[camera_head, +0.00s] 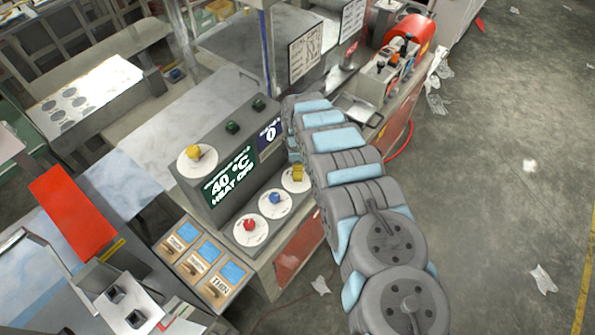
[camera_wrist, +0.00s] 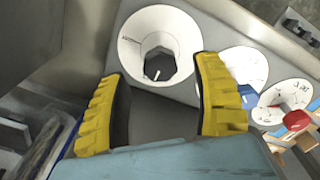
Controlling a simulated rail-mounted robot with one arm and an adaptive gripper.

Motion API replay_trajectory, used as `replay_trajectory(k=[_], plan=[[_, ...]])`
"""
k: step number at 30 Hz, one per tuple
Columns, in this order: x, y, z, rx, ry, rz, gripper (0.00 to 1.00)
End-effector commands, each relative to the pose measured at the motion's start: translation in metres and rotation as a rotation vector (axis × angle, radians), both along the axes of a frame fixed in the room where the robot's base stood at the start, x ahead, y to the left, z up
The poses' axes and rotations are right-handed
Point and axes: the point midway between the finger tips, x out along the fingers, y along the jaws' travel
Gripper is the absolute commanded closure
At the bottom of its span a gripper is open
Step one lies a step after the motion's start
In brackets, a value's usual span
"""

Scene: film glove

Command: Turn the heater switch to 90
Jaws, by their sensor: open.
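The grey control box (camera_head: 225,165) has a display reading 40 °C, HEAT OFF. On its front ledge are white dials with a red knob (camera_head: 249,224) and a blue knob (camera_head: 274,198); a third white dial (camera_head: 290,186) is partly covered by my gripper (camera_head: 297,172). In the wrist view, my gripper (camera_wrist: 162,80) is open, its yellow fingers either side of the dark knob (camera_wrist: 158,66) on that dial, apart from it. The blue knob (camera_wrist: 248,98) and red knob (camera_wrist: 296,121) lie to the right. I cannot tell which dial is the heater switch.
A yellow knob (camera_head: 193,152) sits on a dial on the box top, near two dark green buttons (camera_head: 232,127). A small tray of labelled samples (camera_head: 200,260) lies in front left. A red roll (camera_head: 408,32) stands at the back right.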

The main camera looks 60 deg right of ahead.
Motion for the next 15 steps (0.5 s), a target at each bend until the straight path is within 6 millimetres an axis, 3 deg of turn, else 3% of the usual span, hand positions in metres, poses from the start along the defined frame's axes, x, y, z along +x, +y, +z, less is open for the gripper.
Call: replay_trajectory(k=[15], plan=[[0.000, 0.000, -0.028, 0.001, 0.000, 0.000, 0.34]])
